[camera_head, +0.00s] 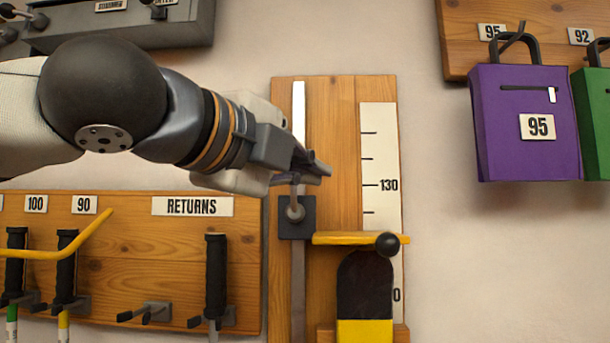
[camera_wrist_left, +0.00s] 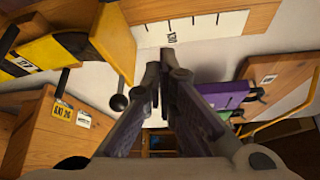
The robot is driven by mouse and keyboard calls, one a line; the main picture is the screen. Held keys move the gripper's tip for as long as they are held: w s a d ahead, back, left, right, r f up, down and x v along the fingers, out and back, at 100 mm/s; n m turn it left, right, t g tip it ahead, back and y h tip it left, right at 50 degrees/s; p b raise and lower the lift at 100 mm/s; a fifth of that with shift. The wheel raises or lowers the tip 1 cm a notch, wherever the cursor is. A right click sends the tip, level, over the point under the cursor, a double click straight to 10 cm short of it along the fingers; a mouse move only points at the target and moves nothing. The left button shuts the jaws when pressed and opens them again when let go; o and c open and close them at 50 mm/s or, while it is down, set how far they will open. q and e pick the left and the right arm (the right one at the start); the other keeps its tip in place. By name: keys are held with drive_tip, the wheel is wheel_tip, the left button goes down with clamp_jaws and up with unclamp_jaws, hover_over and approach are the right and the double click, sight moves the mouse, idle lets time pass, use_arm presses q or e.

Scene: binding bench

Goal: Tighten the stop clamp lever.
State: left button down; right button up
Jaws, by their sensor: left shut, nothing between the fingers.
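The stop clamp is a dark square plate (camera_head: 284,230) on the grey rail, with a round metal boss (camera_head: 295,212) and a short rod rising from it towards my gripper. A yellow stop bar (camera_head: 340,238) with a black ball knob (camera_head: 387,244) sits to its right; the knob also shows in the wrist view (camera_wrist_left: 119,102). My left gripper (camera_head: 322,172) is shut and empty, just above the clamp plate and in front of the rod's top. Its closed fingertips (camera_wrist_left: 162,70) show in the wrist view. Whether it touches the rod cannot be told. My right gripper is out of view.
A wooden board (camera_head: 335,120) carries the rail and a white scale (camera_head: 381,150). Below the bar stands a black and yellow piece (camera_head: 364,290). A returns rack (camera_head: 190,260) with handled tools is at left, a purple case (camera_head: 525,90) at right. Bare wall lies between.

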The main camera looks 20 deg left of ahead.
sight(294, 192)
use_arm(q)
drive_tip(key=w, duration=0.5)
drive_tip(key=w+a, duration=0.1)
drive_tip(key=w, duration=0.1)
drive_tip(key=shift+w+a+r, duration=0.1)
drive_tip(key=shift+w, duration=0.25)
drive_tip(key=shift+w+a+f, duration=0.1)
drive_tip(key=shift+a+f, duration=0.15)
drive_tip(key=shift+a, duration=0.1)
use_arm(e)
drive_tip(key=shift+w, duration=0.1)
